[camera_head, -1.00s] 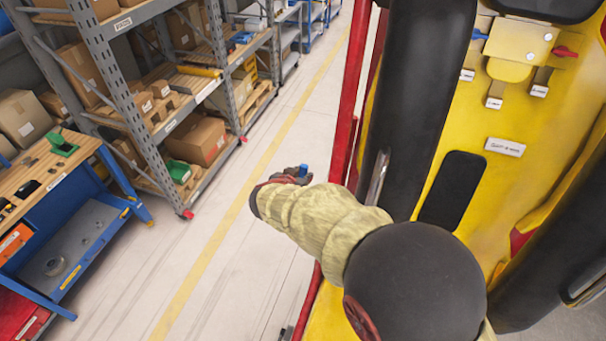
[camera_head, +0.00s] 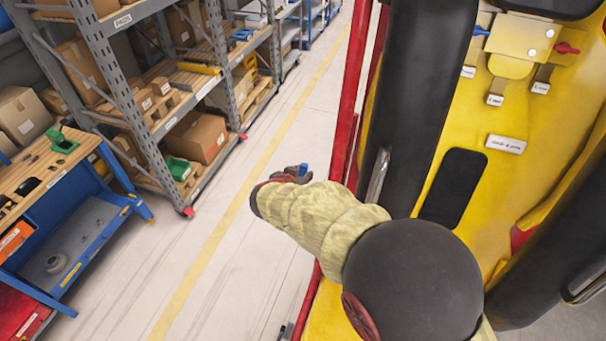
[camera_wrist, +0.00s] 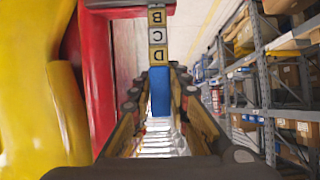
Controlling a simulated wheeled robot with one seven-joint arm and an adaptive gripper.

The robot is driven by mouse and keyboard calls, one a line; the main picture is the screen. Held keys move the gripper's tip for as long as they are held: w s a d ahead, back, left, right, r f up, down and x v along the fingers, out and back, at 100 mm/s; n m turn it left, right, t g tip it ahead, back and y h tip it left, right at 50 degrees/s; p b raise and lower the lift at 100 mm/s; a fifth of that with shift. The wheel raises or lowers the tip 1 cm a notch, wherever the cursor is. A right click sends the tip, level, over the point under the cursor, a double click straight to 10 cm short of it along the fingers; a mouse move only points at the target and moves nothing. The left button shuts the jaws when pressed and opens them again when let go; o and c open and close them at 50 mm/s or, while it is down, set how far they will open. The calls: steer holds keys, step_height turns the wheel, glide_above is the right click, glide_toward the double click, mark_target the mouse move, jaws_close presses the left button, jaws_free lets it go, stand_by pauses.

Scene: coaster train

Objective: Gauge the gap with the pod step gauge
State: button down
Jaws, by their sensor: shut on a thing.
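The pod step gauge shows in the wrist view as a blue handle (camera_wrist: 160,92) with a row of pale and tan blocks (camera_wrist: 158,36) beyond it, marked D, C and B. My gripper (camera_wrist: 161,76) is shut on the blue handle, one finger on each side. The lettered end points away from the gripper, beside a red part (camera_wrist: 95,75) of the coaster train. In the head view my gripper (camera_head: 284,176) is out over the floor, left of the yellow train (camera_head: 480,190), with a bit of blue (camera_head: 303,170) at its tip. The gap cannot be made out.
A red upright rail (camera_head: 350,95) and black padded bars (camera_head: 420,100) of the train stand close right of the gripper. Grey shelving (camera_head: 110,75) with boxes and a blue workbench (camera_head: 110,215) stand left. Clear floor (camera_head: 235,235) with a yellow line lies between.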

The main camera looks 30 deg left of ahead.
mark_target(303, 165)
steer(key=shift+s+f, duration=0.1)
steer(key=shift+f, duration=0.25)
steer(key=shift+p, duration=0.6)
stand_by(2.0)
steer(key=shift+d+f, duration=0.1)
steer(key=shift+f, duration=0.1)
stand_by(1.3)
steer(key=shift+r, duration=0.15)
steer(key=shift+w+a+r+p, duration=0.1)
steer(key=shift+w+r+p, duration=0.15)
steer(key=shift+r+p, duration=0.9)
steer(key=shift+w+a+r+p, duration=0.1)
steer(key=shift+w+r+p, duration=0.15)
steer(key=shift+r+p, duration=0.9)
steer(key=shift+w+r, duration=0.25)
steer(key=shift+r, duration=0.55)
steer(key=shift+s, duration=0.1)
